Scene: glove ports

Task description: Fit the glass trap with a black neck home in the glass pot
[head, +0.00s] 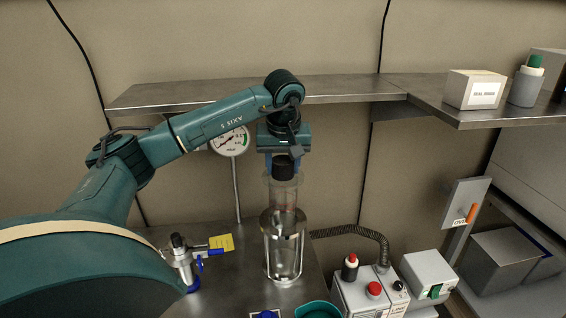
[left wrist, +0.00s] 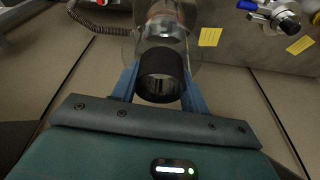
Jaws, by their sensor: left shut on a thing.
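My left gripper (head: 284,163) is shut on the black neck (head: 284,170) of the glass trap (head: 283,192). The trap hangs upright below the gripper, its clear body faint in the head view. In the left wrist view the black neck (left wrist: 161,75) sits between the two blue fingers, with clear glass beyond it. The glass pot (head: 283,250), a clear cylinder with a metal rim and side rods, stands on the steel bench directly under the trap. The trap's lower end overlaps the pot's mouth in the picture; how deep it sits is unclear. My right gripper is not in view.
A metal valve fitting (head: 180,258) with a blue handle and yellow tag (head: 221,243) stands left of the pot. A control box (head: 368,292) with a ribbed hose is at the right. A steel shelf (head: 340,92) and a dial gauge (head: 230,138) are behind my arm.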

